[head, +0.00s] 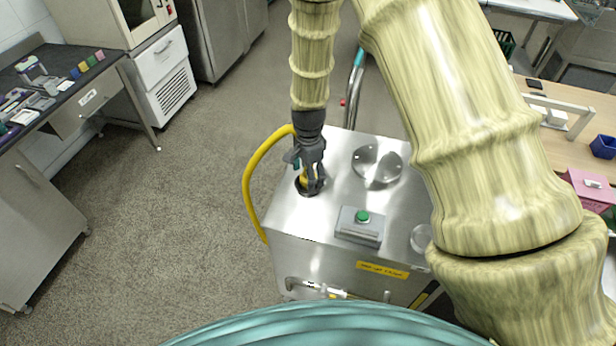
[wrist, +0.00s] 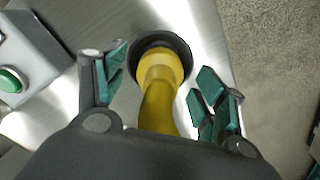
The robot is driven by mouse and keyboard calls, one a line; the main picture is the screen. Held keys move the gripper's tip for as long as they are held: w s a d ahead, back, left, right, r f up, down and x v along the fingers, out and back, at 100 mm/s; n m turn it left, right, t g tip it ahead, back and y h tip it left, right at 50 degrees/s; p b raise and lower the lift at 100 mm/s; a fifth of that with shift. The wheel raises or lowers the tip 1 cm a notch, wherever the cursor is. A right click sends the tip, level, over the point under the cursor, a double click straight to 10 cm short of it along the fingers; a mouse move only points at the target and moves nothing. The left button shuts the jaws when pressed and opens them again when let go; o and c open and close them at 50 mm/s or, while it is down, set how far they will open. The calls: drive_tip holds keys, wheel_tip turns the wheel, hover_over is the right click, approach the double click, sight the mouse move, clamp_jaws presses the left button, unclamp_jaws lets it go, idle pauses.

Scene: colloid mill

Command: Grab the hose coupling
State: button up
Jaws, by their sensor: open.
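The hose coupling (wrist: 160,66) is the yellow end of the hose, seated in a dark round port (wrist: 178,41) on the mill's steel top. The yellow hose (head: 254,177) arches out to the left of the mill in the head view. My gripper (head: 311,188) points down at the port in the head view and hides most of the coupling. In the wrist view my gripper (wrist: 160,80) is open, with one teal-padded finger on each side of the coupling. Gaps show between the fingers and the yellow part.
The steel mill (head: 310,255) carries a control box with a green button (head: 362,216) and a round lid (head: 377,165) right of my gripper. A black-topped bench (head: 60,85) stands at the left. The floor (head: 170,210) between is clear.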

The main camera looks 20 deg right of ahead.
drive_tip(key=shift+f, duration=0.4)
drive_tip(key=c, duration=1.2)
drive_tip(key=shift+r, duration=0.15)
